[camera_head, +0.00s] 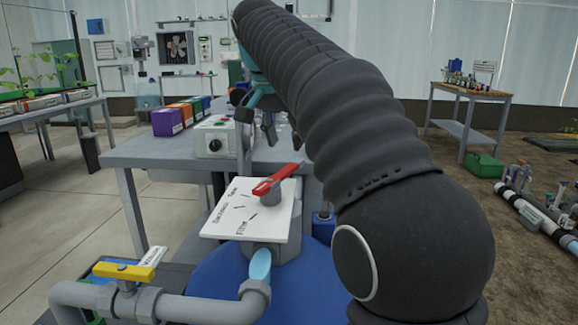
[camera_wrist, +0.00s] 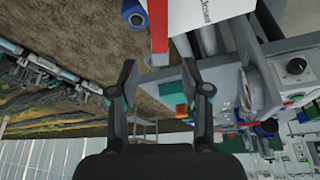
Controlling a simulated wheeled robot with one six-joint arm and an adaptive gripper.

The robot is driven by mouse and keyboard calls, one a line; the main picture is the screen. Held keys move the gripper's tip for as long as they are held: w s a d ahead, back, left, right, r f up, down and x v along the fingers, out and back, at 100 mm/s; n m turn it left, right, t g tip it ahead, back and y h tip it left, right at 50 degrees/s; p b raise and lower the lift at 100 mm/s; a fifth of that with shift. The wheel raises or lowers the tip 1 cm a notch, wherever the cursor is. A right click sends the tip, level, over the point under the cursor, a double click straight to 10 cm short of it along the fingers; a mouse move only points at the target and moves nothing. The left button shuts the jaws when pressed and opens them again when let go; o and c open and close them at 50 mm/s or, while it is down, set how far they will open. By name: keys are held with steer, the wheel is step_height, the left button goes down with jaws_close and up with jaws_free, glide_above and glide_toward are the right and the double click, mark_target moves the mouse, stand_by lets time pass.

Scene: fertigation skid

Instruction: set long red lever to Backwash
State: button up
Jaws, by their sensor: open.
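The long red lever (camera_head: 275,180) sits on a grey hub over a white label plate (camera_head: 222,224) in the head view. It lies aslant, with its far end to the upper right. The plate reads Backwash at its left and Filter at its near edge; a third label at the top left is too small to read surely. The lever also shows in the wrist view (camera_wrist: 160,28), at the top between the finger lines. My gripper (camera_wrist: 159,74) is open and empty, its fingertips apart from the lever. In the head view my gripper (camera_head: 257,128) is beyond the lever, partly hidden by my arm.
A grey pipe (camera_head: 200,308) with a yellow valve handle (camera_head: 124,271) runs at the lower left. A blue tank (camera_head: 215,285) is under the plate. A grey bench (camera_head: 165,150) behind holds a control box (camera_head: 215,138) and several coloured boxes. Floor at the left is clear.

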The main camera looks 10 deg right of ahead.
mark_target(291, 166)
steer(key=b+x, duration=0.1)
steer(key=x, duration=0.5)
jaws_close()
